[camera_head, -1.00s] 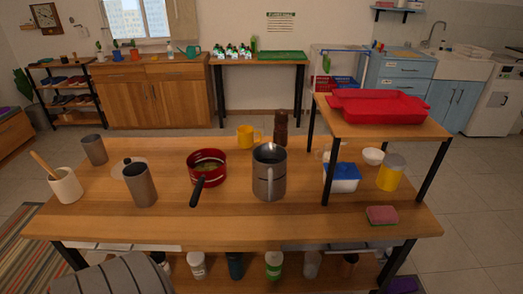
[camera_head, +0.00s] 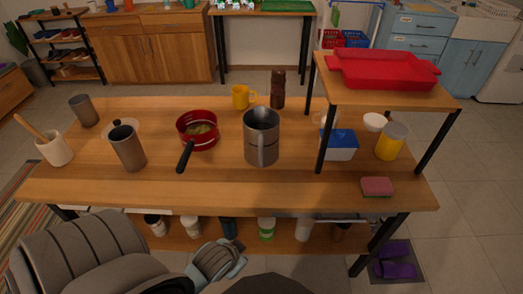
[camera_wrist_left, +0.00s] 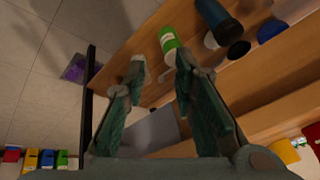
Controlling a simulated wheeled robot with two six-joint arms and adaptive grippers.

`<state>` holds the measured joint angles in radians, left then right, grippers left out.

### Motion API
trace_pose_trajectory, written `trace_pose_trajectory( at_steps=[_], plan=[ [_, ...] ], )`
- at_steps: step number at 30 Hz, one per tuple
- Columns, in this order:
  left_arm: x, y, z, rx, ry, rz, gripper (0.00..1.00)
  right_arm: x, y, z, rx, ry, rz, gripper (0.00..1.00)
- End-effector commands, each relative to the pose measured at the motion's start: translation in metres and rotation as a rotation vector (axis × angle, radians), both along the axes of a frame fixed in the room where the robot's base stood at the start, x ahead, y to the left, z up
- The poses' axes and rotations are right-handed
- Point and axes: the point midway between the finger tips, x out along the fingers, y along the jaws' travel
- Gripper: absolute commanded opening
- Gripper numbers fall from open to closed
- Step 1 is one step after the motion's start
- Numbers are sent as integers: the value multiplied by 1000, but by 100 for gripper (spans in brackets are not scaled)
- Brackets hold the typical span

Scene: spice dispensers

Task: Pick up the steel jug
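The steel jug (camera_head: 261,137) stands upright on the wooden table near its middle, with its handle toward me. A red saucepan (camera_head: 198,128) is to its left, and a yellow mug (camera_head: 240,96) and a brown pepper mill (camera_head: 278,89) are behind it. My left gripper (camera_head: 236,268) is low in front of the table, below the tabletop and apart from the jug. In the left wrist view my left gripper (camera_wrist_left: 160,66) has its two fingers apart with nothing held. The jug cannot be clearly made out there. My right gripper is not in view.
Grey tumblers (camera_head: 128,149) and a utensil pot (camera_head: 54,147) stand at the left. A raised shelf with a red tray (camera_head: 385,70) covers the table's right side. A sponge (camera_head: 377,187) lies at the front right. Bottles (camera_head: 267,228) stand on the lower shelf. The tabletop before the jug is clear.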

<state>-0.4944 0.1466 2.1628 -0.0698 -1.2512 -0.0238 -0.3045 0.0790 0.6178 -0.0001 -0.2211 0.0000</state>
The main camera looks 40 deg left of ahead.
Motion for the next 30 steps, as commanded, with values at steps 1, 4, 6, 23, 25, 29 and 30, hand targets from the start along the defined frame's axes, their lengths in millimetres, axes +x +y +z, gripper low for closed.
trace_pose_trajectory(
  at_steps=[1, 4, 6, 23, 25, 29, 30],
  plan=[
    [18, 7, 32, 47, -79, -24, 25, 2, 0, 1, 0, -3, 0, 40],
    [70, 30, 83, 204, -277, -96, 25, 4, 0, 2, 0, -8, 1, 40],
    [108, 45, 120, 338, -424, -158, 25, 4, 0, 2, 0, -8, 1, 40],
    [274, -23, 317, -1955, 823, 1902, 25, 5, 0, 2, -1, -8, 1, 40],
    [261, 35, 289, -1611, 538, 2000, 25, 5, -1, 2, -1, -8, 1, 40],
    [218, 121, 278, -1175, 311, 2158, 25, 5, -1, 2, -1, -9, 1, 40],
    [208, 135, 278, -1101, 288, 2188, 25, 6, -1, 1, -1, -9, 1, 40]
  ],
)
